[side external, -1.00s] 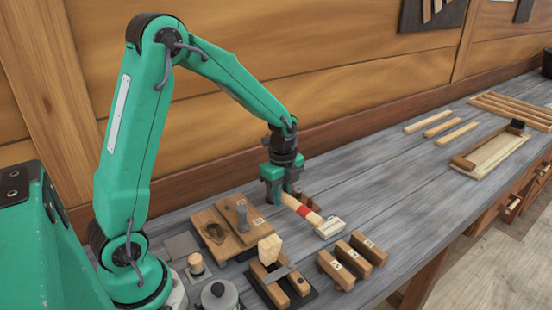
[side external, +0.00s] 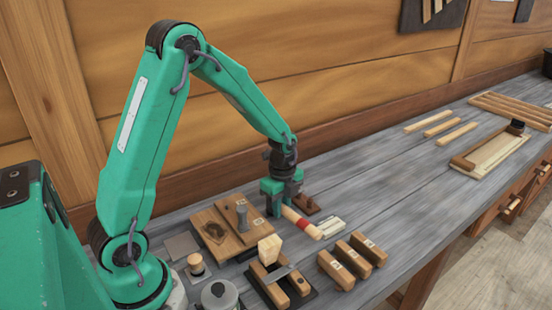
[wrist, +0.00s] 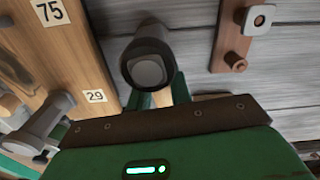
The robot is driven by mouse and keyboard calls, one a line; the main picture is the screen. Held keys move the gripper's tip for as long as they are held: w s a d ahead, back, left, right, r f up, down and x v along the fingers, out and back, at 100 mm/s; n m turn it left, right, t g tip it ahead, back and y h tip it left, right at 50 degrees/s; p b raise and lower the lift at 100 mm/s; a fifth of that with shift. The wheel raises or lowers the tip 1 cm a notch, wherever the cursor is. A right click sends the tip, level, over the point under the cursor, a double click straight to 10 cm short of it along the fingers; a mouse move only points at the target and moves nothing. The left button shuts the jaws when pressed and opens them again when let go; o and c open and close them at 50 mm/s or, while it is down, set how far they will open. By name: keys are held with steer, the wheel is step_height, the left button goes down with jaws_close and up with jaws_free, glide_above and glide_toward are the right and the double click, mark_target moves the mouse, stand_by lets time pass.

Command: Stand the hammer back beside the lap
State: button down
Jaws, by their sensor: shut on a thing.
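The hammer (side external: 303,222) has a pale wooden handle with a red band. My gripper (side external: 278,208) is shut on it in the side view, and the handle slants down to the right from the jaws to a cream end. In the wrist view the hammer (wrist: 148,68) shows a dark round end with a grey face, and a pale shaft between my green gripper's fingers (wrist: 158,98). Pale overlapping strips (side external: 332,227), perhaps the lap, lie just right of the handle's end. I cannot tell whether the hammer touches the bench or the strips.
A small brown block with pegs (side external: 306,204) stands close behind the hammer; it also shows in the wrist view (wrist: 233,45). A numbered wooden board (side external: 222,232) lies left of my gripper. Several numbered wooden blocks (side external: 345,265) lie in front.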

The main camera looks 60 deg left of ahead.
steer(key=shift+f, duration=0.5)
stand_by(0.4)
steer(key=c, duration=1.2)
jaws_free()
steer(key=shift+r, duration=4)
